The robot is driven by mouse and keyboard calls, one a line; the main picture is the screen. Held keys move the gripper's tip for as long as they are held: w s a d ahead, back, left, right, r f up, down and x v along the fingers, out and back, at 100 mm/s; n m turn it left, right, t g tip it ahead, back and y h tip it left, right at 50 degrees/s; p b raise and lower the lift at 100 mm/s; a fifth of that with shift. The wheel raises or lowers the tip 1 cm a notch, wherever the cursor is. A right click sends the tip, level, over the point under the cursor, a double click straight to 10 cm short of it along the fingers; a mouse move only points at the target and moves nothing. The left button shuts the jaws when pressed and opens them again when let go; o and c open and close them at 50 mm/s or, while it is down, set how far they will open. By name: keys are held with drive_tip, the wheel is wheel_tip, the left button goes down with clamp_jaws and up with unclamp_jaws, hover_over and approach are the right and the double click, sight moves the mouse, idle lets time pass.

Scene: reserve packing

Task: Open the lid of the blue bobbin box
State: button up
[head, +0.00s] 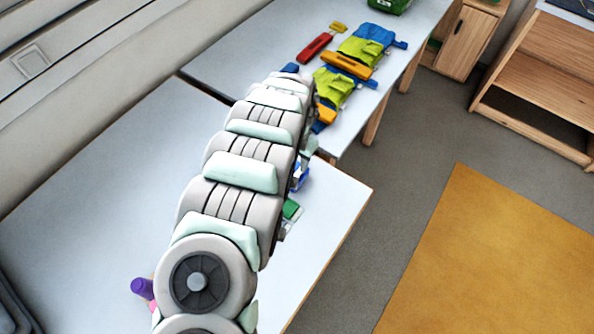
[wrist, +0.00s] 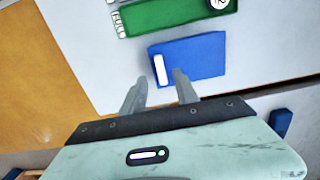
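The blue bobbin box (wrist: 200,57) lies on the white table in the wrist view, with a white strip near its left end. Its top looks flat and closed. In the head view only a part of the blue box (head: 301,175) shows past my arm. My gripper (wrist: 160,78) is open, its two fingers apart and pointing toward the near edge of the blue box. Nothing is between the fingers. Whether a fingertip touches the box I cannot tell. In the head view my arm hides most of the gripper.
A green box (wrist: 175,14) with a white label lies just beyond the blue one. A purple object (head: 143,288) stands at the lower left of the head view. Blue-and-green bags (head: 362,46) and a red item (head: 315,47) lie on the far table. The table's left part is clear.

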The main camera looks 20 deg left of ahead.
sight(297, 174)
drive_tip(key=shift+w+f, duration=0.1)
drive_tip(key=shift+f, duration=2.85)
drive_tip(key=shift+c, duration=0.4)
clamp_jaws()
